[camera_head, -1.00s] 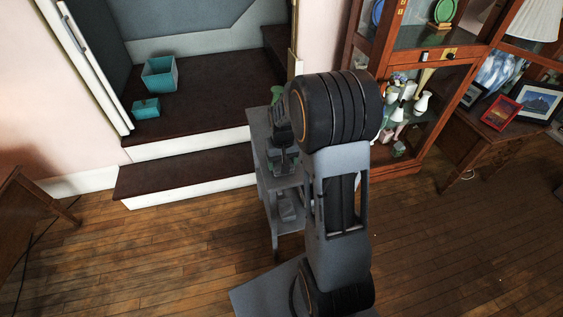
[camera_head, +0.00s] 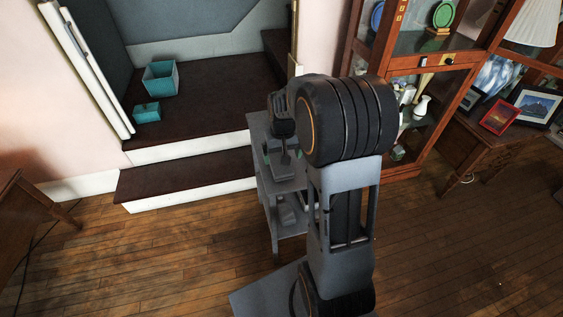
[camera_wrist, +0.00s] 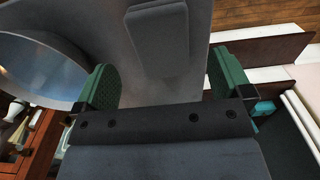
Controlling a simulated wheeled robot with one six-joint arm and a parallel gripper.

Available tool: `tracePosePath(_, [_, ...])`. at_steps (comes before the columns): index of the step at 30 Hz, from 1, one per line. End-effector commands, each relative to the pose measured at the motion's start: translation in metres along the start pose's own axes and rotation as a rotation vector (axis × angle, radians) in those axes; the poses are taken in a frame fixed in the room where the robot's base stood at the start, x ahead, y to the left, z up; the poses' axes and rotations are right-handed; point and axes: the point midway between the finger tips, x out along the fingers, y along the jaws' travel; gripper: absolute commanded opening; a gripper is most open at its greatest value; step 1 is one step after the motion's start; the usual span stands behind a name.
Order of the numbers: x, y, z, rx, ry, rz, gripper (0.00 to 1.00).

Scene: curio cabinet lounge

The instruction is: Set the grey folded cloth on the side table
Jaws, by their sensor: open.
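A grey, flat, layered block that looks like the folded cloth (camera_wrist: 158,42) shows in the wrist view, beyond my fingers. It lies on a plain grey surface, which looks like the side table's top. My gripper (camera_wrist: 163,85) has its two green fingers wide apart with nothing between them; the cloth is apart from them. In the head view the grey side table (camera_head: 258,146) stands left of my arm, beside the steps, with my gripper (camera_head: 281,115) over its top. My arm hides part of the table, and the cloth is hard to make out there.
A large round grey rim (camera_wrist: 62,45) is at the left of the wrist view; I cannot tell what it is. Teal boxes (camera_head: 160,78) stand on the dark step. A glass cabinet (camera_head: 415,68) stands at right. Wooden floor (camera_head: 140,260) is clear in front.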

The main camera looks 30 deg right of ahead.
Motion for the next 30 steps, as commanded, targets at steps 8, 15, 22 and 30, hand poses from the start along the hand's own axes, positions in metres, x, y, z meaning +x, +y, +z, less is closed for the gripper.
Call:
tracePosePath(8, [-0.046,0.000,0.000,0.001,0.001,0.001,0.97])
tracePosePath(15, [-0.070,-0.009,0.014,-0.018,0.024,0.001,0.97])
tracePosePath(22, [-0.094,-0.039,0.083,-0.099,0.132,-0.004,0.97])
tracePosePath(30, [-0.091,-0.056,0.147,-0.173,0.230,-0.019,0.97])
